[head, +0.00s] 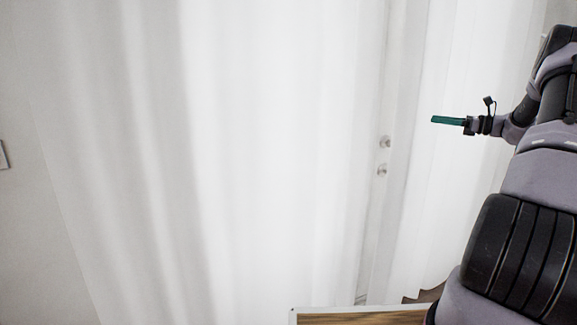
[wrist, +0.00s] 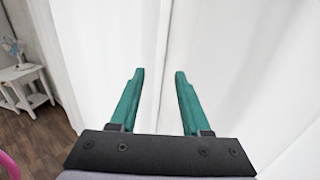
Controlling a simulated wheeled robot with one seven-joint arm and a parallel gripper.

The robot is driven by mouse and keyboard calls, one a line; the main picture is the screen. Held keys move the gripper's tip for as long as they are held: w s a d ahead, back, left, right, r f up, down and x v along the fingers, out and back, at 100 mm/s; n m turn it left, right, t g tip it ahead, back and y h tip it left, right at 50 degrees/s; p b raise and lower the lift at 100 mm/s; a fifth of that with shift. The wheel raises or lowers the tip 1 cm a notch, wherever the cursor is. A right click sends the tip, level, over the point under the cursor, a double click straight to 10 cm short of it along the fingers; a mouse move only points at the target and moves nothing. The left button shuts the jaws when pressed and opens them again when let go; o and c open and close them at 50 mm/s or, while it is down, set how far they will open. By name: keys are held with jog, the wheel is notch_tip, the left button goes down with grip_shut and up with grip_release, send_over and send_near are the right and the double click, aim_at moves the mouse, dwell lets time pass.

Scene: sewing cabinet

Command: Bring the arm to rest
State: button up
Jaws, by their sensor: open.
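My arm reaches up along the right side of the head view and bends so that my gripper (head: 447,120) points left. Its teal fingers stand in front of a white curtain, seen from the side. In the wrist view my gripper (wrist: 158,75) shows two teal fingers spread apart with nothing between them. White curtain fabric lies beyond the fingertips, and no object touches them.
A white curtain (head: 270,150) fills most of the head view, with a white door's knobs (head: 383,142) behind its right part. A wooden-topped surface edge (head: 360,318) shows at the bottom. A small white side table (wrist: 24,88) stands at the left in the wrist view.

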jog(key=s+a+r+n+g+h, duration=0.25)
jog(key=s+a, duration=0.25)
jog(key=a, duration=0.3)
jog(key=s+a+r+n+g+h, duration=0.2)
jog(key=s+a+r+n, duration=0.25)
jog(key=a, duration=0.25)
jog(key=s+a+r+n+g+h, duration=0.25)
jog(key=s+a, duration=0.25)
jog(key=a, duration=0.3)
jog(key=s+a+n+t+h, duration=0.2)
jog(key=s+n, duration=0.3)
jog(key=s, duration=0.8)
jog(key=s+a+n+t+h, duration=0.2)
jog(key=s+n, duration=0.4)
jog(key=s, duration=0.8)
jog(key=shift+a+r+h, duration=0.2)
jog(key=shift+a+h, duration=0.35)
jog(key=shift+h, duration=0.45)
jog(key=shift+a, duration=0.1)
